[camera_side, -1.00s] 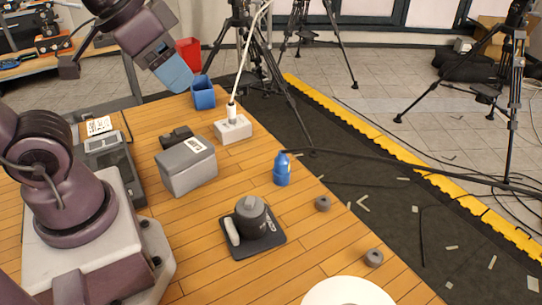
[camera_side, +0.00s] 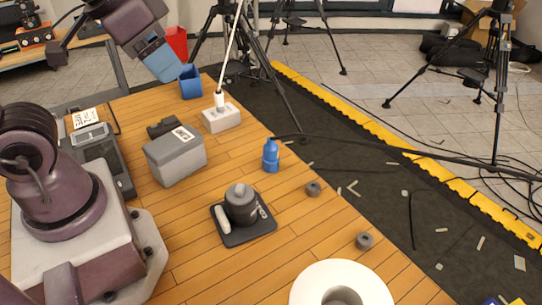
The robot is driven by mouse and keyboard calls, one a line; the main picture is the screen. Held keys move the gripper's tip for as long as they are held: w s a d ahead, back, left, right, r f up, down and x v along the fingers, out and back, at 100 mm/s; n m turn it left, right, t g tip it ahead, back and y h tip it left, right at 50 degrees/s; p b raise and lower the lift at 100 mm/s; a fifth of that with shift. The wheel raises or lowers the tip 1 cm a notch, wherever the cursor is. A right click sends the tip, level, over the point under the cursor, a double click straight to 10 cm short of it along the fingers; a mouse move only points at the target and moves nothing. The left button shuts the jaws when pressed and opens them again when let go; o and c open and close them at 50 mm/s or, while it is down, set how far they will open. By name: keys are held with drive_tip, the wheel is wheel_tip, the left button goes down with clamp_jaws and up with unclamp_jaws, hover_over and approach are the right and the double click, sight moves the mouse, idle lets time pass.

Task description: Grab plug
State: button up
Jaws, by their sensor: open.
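A white plug (camera_side: 219,99) with a white cable rising from it stands upright on a pale box (camera_side: 221,118) near the table's far right edge. A blue bottle-shaped piece (camera_side: 271,156) stands closer along that edge, and a black cable runs right from near its top; I cannot tell if it is also a plug. My gripper (camera_side: 172,75), with blue fingers, is at the upper left, above and left of the pale box and apart from both. It is open; nothing shows between its fingers, though the gap is hard to see.
A blue open container (camera_side: 190,84) is beside my fingertips in the picture. A grey case (camera_side: 175,156), a dark tray (camera_side: 248,234) with a round grey pot (camera_side: 241,205), small grey rings (camera_side: 313,188) and a white ring (camera_side: 320,276) are on the wooden table. Tripods stand behind.

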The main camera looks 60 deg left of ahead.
drive_tip(key=w+f+m+g+y, duration=0.2)
drive_tip(key=w+f+m+g, duration=0.2)
drive_tip(key=w+f, duration=0.2)
drive_tip(key=m+t+y, duration=0.6)
drive_tip(key=m+y, duration=0.8)
drive_tip(key=m, duration=0.4)
approach(272, 142)
drive_tip(key=shift+s+d+f, duration=0.1)
drive_tip(key=shift+s+d, duration=0.45)
drive_tip(key=shift+d, duration=0.2)
drive_tip(key=shift+w+f+m, duration=0.1)
drive_tip(key=shift+m, duration=0.2)
drive_tip(key=x, duration=1.2)
drive_tip(key=shift+w+a+r, duration=0.2)
drive_tip(key=shift+a+r, duration=0.05)
drive_tip(key=shift+a, duration=0.1)
drive_tip(key=shift+c, duration=0.4)
clamp_jaws()
